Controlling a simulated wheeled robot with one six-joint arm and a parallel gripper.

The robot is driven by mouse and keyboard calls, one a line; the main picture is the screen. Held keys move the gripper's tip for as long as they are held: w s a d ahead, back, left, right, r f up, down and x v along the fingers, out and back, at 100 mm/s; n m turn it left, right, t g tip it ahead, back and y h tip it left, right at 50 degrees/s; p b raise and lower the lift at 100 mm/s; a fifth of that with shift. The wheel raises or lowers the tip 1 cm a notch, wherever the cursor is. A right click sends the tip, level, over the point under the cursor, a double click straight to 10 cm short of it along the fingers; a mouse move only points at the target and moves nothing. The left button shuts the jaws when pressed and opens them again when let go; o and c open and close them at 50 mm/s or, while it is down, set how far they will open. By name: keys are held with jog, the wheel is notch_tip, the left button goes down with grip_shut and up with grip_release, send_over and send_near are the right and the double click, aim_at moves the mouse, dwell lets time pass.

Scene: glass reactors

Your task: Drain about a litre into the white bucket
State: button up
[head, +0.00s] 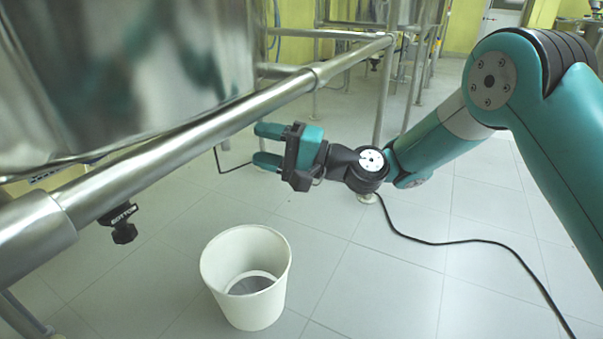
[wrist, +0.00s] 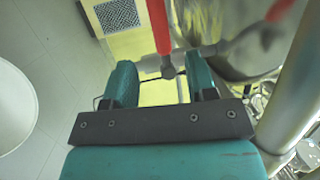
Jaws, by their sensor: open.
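The white bucket (head: 258,310) stands upright and open on the floor in the head view; its inside shows a grey round patch, and I cannot tell if it is liquid. Its rim also shows at the left edge of the wrist view (wrist: 25,88). A black valve part (head: 122,228) marked "BOTTOM" hangs below the steel vessel, left of the bucket. My gripper (head: 262,146) is open and empty, above and beyond the bucket, its fingers pointing left. In the wrist view, a red bar (wrist: 158,25) with a metal end lies ahead, in line with the gap between my fingers (wrist: 162,82).
A shiny steel vessel (head: 120,60) fills the upper left. A thick steel frame rail (head: 255,105) runs diagonally between it and my gripper. A black cable (head: 450,242) lies on the tiles at right. The floor around the bucket is clear.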

jog(key=b+v, duration=0.6)
jog(key=b, duration=0.5)
jog(key=shift+d, duration=0.25)
jog(key=shift+s+r, duration=0.1)
jog(key=shift+s, duration=0.05)
jog(key=s+r+n+g+h+p, duration=0.1)
jog(key=s+r+n+h+p, duration=0.2)
jog(key=s+r+p, duration=0.25)
jog(key=s+d+r+n+g+h+p, duration=0.1)
jog(key=s+d+r+n+h+p, duration=0.15)
jog(key=s+d+h+p, duration=0.5)
jog(key=s+d+r+n+g+h+p, duration=0.1)
jog(key=s+d+n+h+p, duration=0.3)
jog(key=s+d+p, duration=0.7)
notch_tip(320, 180, up, 37)
jog(key=s+p, duration=0.1)
jog(key=p, duration=3.2)
jog(key=shift+s+a+m+h+p, duration=0.25)
jog(key=shift+a+m+h+p, duration=0.1)
jog(key=shift+m+h+p, duration=0.1)
